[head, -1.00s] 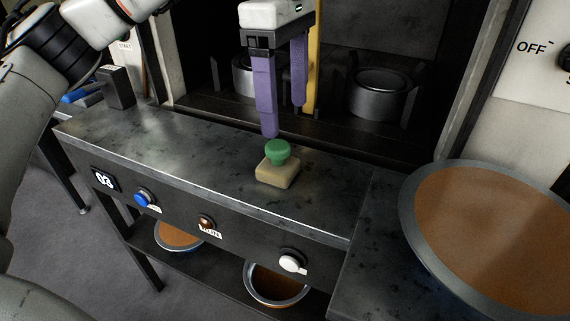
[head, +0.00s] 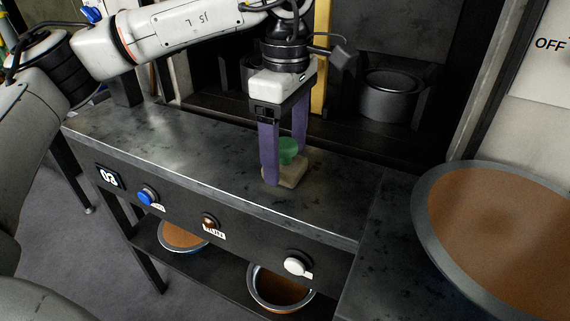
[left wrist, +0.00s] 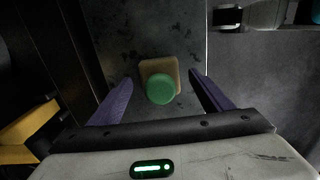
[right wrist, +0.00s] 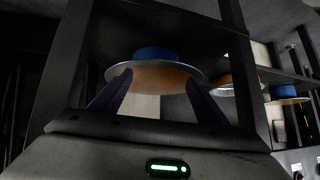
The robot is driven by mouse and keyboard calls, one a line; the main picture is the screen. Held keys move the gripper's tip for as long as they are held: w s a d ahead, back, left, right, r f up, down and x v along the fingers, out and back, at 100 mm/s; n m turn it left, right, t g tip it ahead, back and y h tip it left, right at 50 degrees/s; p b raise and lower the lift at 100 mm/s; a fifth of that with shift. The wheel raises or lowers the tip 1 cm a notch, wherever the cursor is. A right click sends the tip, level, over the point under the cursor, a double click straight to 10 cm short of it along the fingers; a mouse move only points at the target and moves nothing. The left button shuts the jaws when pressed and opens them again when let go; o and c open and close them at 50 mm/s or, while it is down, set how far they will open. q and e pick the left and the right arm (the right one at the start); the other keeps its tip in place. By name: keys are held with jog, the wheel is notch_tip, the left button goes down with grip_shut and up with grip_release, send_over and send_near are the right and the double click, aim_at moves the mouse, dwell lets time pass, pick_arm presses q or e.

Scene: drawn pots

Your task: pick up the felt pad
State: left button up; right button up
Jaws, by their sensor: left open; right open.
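The felt pad (head: 291,174) is a pale beige block with a green knob (head: 288,147) on top. It sits on the dark metal bench top. My left gripper (head: 284,170) is open and points down, with its purple fingers around the knob and pad in the head view. In the left wrist view the pad (left wrist: 160,66) and green knob (left wrist: 161,90) lie between the open fingers (left wrist: 163,92), with gaps on both sides. My right gripper (right wrist: 156,95) is open in its wrist view, near the underside of a shelf. It is not in the head view.
A large brown-filled bowl (head: 497,235) stands at the right. A metal pot (head: 389,97) sits in the recess behind the bench. The bench front carries a blue button (head: 149,194) and a white knob (head: 298,264). The bench top left of the pad is clear.

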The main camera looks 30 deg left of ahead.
aim_at(285, 145)
pick_arm(q)
jog(key=c, duration=1.2)
pick_arm(e)
jog(key=shift+s+f, duration=0.1)
jog(key=shift+f, duration=0.05)
